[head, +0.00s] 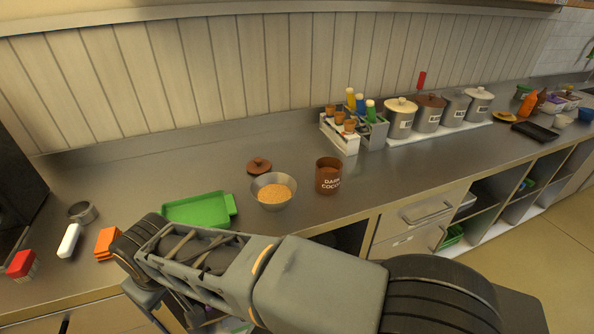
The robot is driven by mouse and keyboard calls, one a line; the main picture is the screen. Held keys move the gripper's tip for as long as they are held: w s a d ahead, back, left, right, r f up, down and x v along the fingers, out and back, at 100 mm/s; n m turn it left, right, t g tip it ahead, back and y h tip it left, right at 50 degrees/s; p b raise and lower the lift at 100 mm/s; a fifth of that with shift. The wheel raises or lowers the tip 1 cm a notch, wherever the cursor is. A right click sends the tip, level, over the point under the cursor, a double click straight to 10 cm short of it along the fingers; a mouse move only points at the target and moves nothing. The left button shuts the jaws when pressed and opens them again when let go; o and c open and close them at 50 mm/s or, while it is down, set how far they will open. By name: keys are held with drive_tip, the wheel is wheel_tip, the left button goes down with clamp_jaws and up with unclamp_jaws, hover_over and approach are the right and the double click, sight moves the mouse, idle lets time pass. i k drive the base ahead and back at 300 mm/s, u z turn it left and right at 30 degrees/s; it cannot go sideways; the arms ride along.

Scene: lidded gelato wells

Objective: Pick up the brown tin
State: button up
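The brown tin (328,177) stands upright on the steel counter, right of the middle in the head view. It is a cylinder with white lettering that reads "DARK COCOA", and it looks open at the top. A brown round lid (259,165) with a knob lies on the counter to its left, behind a metal bowl. My arm stretches across the bottom of the view, in front of the counter and well apart from the tin. The fingers of my gripper cannot be made out.
A metal bowl of orange-tan grains (274,192) stands close left of the tin. A green tray (197,209) lies farther left. A white caddy (340,138) with cones and bottles stands behind right, beside several lidded metal canisters (429,113). The counter right of the tin is clear.

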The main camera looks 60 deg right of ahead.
sight(329, 170)
drive_tip(key=z, duration=2.45)
